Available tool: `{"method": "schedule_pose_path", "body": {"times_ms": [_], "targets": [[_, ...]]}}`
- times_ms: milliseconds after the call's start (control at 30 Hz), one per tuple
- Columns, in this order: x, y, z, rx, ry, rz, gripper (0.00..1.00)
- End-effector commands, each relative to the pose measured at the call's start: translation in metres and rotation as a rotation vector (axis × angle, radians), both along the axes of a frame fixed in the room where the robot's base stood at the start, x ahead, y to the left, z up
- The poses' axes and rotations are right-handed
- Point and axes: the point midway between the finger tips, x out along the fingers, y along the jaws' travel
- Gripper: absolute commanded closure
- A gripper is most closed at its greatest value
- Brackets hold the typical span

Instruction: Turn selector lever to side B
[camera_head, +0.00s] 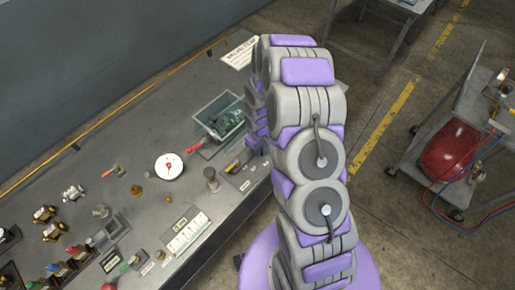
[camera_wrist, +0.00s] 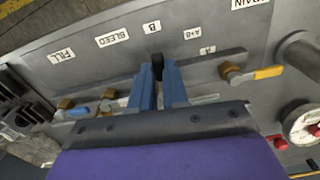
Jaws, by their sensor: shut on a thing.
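In the wrist view, the selector lever (camera_wrist: 157,60) shows as a small black tip on the grey panel (camera_wrist: 225,37). It stands under the label B (camera_wrist: 152,27), with the A+B label (camera_wrist: 194,34) and the A label (camera_wrist: 207,50) to its right. My gripper (camera_wrist: 159,80) has its two blue fingers on either side of the lever, shut on it. The lower part of the lever is hidden between the fingers. In the head view my arm hides the gripper and the lever.
Brass valves with a yellow handle (camera_wrist: 268,72) and a blue handle (camera_wrist: 77,113) flank the lever. A gauge (camera_wrist: 302,124) is at right. In the head view, a bench (camera_head: 130,130) holds a green bin (camera_head: 219,118); a cart with a red tank (camera_head: 449,150) stands right.

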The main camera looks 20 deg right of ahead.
Motion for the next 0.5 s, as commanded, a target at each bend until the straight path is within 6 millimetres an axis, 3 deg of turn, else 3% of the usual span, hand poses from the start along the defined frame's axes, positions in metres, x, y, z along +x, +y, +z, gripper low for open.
{"method": "schedule_pose_path", "body": {"times_ms": [500], "targets": [[0.0046,-0.0036,0.0012,-0.001,-0.008,0.105,1.0]]}}
